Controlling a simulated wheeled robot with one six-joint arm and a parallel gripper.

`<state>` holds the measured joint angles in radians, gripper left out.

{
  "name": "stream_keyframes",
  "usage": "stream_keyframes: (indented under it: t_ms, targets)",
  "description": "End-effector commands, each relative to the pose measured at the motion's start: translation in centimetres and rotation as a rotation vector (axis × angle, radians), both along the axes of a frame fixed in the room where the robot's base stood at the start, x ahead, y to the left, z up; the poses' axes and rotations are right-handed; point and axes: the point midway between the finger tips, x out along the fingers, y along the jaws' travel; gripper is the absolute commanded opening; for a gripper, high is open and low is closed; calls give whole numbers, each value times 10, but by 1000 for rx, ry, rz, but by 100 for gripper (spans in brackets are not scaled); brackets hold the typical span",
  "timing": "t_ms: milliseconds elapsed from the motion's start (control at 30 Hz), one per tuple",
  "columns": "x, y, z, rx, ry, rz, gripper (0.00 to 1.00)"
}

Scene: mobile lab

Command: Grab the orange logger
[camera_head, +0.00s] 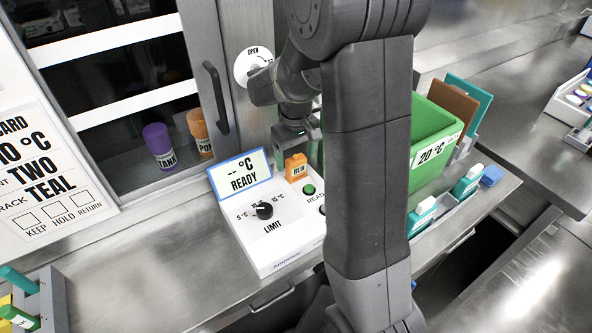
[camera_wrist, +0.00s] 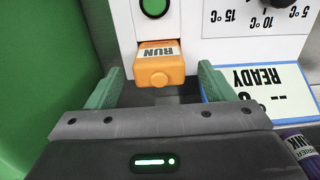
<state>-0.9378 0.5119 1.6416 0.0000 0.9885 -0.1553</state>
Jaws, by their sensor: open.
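The orange logger (camera_head: 296,168), labelled RUN, sits at the back edge of the white reader box (camera_head: 283,237), beside its display. In the wrist view the logger (camera_wrist: 162,66) shows its label and a small round knob on its near end. My gripper (camera_head: 297,141) is open, just above and behind the logger. In the wrist view the green fingers of my gripper (camera_wrist: 160,84) stand apart on either side of the logger, with visible gaps. It holds nothing.
The reader display (camera_head: 240,174) shows READY. A green bin (camera_head: 431,135) marked 20 °C stands close to the right. A glass-fronted cabinet behind holds a purple container (camera_head: 158,143) and an orange container (camera_head: 199,129). Bare counter (camera_head: 150,270) lies left of the reader.

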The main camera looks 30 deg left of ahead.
Motion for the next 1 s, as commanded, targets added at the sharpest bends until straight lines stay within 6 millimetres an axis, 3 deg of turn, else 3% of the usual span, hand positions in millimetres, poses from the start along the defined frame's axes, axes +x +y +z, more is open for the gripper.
stream_keyframes:
  t_ms: [133, 367, 633, 700, 1000]
  targets:
    - [0, -1, -15, -2, 1, 0, 75]
    - [0, 0, -16, 1, 0, 0, 75]
    - [0, 0, -16, 1, 0, 0, 26]
    - [0, 0, -16, 1, 0, 0, 22]
    - [1, 0, -4, 3, -3, 0, 22]
